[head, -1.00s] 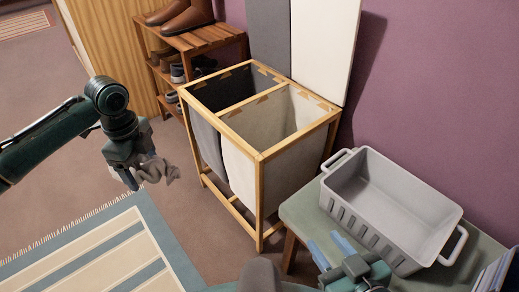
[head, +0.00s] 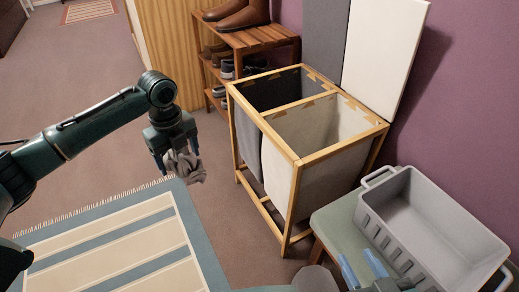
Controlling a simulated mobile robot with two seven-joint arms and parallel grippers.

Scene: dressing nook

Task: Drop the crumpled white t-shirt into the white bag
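A wooden-framed hamper (head: 297,167) holds two open bags side by side, a dark grey one (head: 278,92) and a white, cream-looking one (head: 320,124). My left gripper (head: 178,160) is left of the hamper, pointing down. It is shut on a crumpled cloth (head: 188,168), which looks light grey and bunches out below the fingers; it appears to be the t-shirt. The cloth is apart from the hamper. My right gripper (head: 361,268) is at the bottom edge by the bench, its blue fingers apart and nothing between them.
A grey-green bench (head: 333,222) carries an empty light grey basket (head: 430,222) at right. The raised white lid (head: 385,55) and grey lid (head: 325,38) stand behind the bags. A shoe rack (head: 258,38) is behind. A striped rug (head: 125,245) lies on the floor.

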